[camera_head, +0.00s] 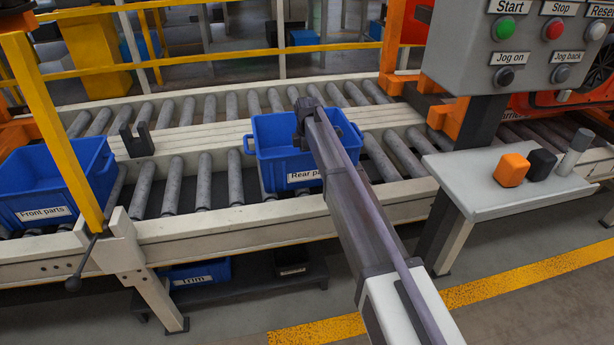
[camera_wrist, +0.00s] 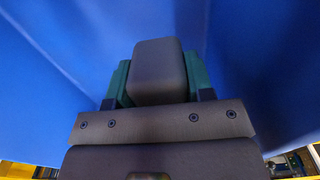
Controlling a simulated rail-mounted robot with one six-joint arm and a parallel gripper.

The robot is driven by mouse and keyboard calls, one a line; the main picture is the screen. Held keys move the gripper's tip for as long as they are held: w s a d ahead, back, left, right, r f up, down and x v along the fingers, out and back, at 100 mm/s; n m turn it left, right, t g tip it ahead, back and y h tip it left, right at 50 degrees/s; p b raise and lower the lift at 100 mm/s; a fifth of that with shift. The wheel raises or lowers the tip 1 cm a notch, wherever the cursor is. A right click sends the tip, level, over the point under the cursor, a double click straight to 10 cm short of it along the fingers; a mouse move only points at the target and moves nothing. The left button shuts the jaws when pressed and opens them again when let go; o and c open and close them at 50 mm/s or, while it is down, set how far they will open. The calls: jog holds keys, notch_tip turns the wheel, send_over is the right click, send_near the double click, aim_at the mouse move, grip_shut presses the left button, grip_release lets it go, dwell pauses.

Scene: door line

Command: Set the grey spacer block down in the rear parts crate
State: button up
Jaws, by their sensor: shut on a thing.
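The rear parts crate (camera_head: 272,155) is a blue bin with a partly covered label, standing on the roller conveyor in the middle of the head view. My arm reaches over its near right side. In the wrist view, my gripper (camera_wrist: 158,82) has its teal fingers shut on the grey spacer block (camera_wrist: 160,62), one finger on each side. Blue crate walls (camera_wrist: 50,70) surround the block in that view. The head view hides the block and fingertips behind my arm and the crate. I cannot tell whether the block touches the crate floor.
The front parts crate (camera_head: 62,182) stands at the left on the conveyor behind a yellow post (camera_head: 55,130). A side shelf (camera_head: 510,205) at the right holds an orange block (camera_head: 511,169), a black block (camera_head: 541,162) and a grey cylinder (camera_head: 574,152). A button panel (camera_head: 525,50) hangs above.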

jog(key=shift+f, duration=0.3)
notch_tip(320, 180, down, 4)
jog(key=b, duration=0.3)
jog(key=shift+b, duration=0.3)
jog(key=shift+r, duration=0.3)
jog(key=shift+f, duration=0.2)
jog(key=o, duration=0.9)
jog(key=shift+o, duration=0.2)
jog(key=shift+r, duration=0.1)
notch_tip(320, 180, up, 12)
jog(key=p, duration=1.2)
jog(key=shift+r+p, duration=0.25)
jog(key=shift+p, duration=0.1)
jog(key=shift+f, duration=0.15)
